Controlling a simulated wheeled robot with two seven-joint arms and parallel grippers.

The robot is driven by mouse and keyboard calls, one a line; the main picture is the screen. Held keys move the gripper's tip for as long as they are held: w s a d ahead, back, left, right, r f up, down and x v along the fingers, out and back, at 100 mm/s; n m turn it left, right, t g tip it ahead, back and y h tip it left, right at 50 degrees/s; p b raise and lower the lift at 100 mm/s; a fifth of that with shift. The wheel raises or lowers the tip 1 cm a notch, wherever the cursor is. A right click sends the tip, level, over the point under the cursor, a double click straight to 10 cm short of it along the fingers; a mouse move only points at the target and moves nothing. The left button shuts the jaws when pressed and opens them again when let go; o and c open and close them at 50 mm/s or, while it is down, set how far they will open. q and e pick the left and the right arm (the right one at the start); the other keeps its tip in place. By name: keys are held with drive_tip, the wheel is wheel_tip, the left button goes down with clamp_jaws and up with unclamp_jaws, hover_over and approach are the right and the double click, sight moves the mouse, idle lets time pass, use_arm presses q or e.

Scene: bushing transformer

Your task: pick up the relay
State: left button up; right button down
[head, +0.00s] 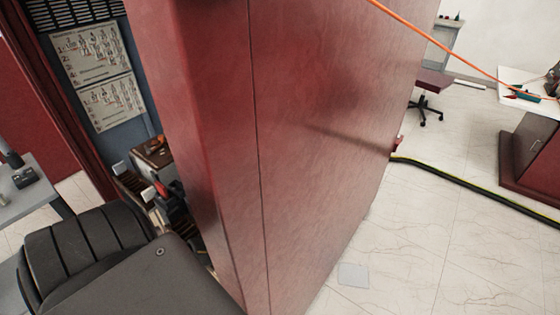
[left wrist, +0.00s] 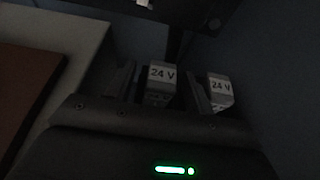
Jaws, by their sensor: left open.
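Two grey relays with white "24 V" labels show in the left wrist view, a left relay (left wrist: 160,74) and a right relay (left wrist: 220,88). My left gripper (left wrist: 158,98) is open, its dark fingers on either side of the left relay, with no clear sign of contact. The right relay stands just outside the right finger. The view is dark and the lower parts of both relays are hidden by the gripper body. My right gripper is not in view.
The red cabinet door (head: 315,120) fills the middle of the head view. Diagram sheets (head: 98,70) hang inside the cabinet. A grey table (head: 32,200) stands at left. An orange cable (head: 440,40) crosses the upper right. Pale floor (head: 420,240) lies clear at lower right.

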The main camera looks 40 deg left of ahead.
use_arm(q)
drive_tip(key=c, duration=1.1)
drive_tip(key=shift+r, duration=0.1)
drive_tip(key=shift+r, duration=0.55)
drive_tip(key=s+a+r, duration=0.1)
drive_tip(key=s+r, duration=0.3)
drive_tip(key=s+a+r+b, duration=0.1)
drive_tip(key=s+r, duration=0.2)
drive_tip(key=s, duration=0.2)
drive_tip(key=s+a+r+b, duration=0.1)
drive_tip(key=s+a+r, duration=0.1)
drive_tip(key=s+r, duration=0.2)
drive_tip(key=shift+s+r, duration=0.25)
drive_tip(key=shift+r, duration=0.1)
